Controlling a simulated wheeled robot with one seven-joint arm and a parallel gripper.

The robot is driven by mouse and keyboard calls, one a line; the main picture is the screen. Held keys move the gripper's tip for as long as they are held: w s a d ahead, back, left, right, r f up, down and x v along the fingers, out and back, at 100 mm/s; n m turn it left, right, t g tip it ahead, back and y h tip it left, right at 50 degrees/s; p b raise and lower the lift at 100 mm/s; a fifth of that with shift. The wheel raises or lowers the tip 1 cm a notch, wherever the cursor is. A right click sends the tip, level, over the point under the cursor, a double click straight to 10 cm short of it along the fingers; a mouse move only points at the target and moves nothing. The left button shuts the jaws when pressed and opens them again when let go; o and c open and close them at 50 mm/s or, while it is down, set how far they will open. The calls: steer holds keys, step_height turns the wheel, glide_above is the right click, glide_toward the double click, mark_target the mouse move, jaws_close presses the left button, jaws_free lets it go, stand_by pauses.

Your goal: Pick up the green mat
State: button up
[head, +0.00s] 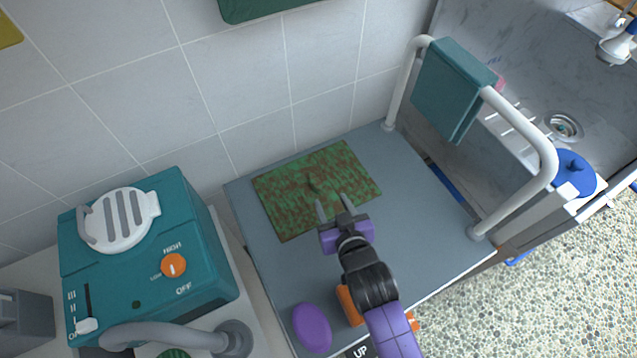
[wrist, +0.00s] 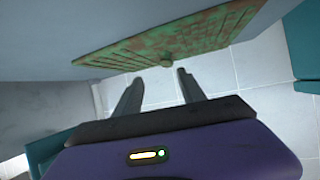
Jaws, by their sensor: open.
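The green mat (head: 290,196) has brown mottling and lies flat on the grey tabletop, close to the tiled wall. A small raised knob (head: 313,183) stands up near its middle. My gripper (head: 332,205) is over the mat's near right part in the head view, its fingers pointing toward the knob. In the wrist view the mat (wrist: 200,40) spans the top, and its knob (wrist: 167,58) sits just beyond the gap between my open fingers (wrist: 158,82). The fingers are apart and nothing is between them. I cannot tell the exact height of the fingertips above the mat.
A white rail (head: 530,140) with a teal towel (head: 453,90) hung over it stands along the table's right side. A teal machine (head: 140,255) with dials is at left. A purple oval object (head: 311,328) lies near the front. A sink (head: 563,125) is at right.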

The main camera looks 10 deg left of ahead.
mark_target(316, 183)
steer(key=shift+w+a+r, duration=0.1)
steer(key=shift+w+a, duration=0.7)
steer(key=shift+a, duration=0.2)
steer(key=shift+w+a, duration=0.15)
steer(key=shift+w, duration=0.15)
steer(key=shift+f+x, duration=0.2)
steer(key=shift+x, duration=1.55)
steer(key=shift+f+x, duration=0.2)
steer(key=shift+x, duration=1.55)
steer(key=shift+s+r, duration=0.1)
steer(key=shift+s, duration=0.1)
jaws_close()
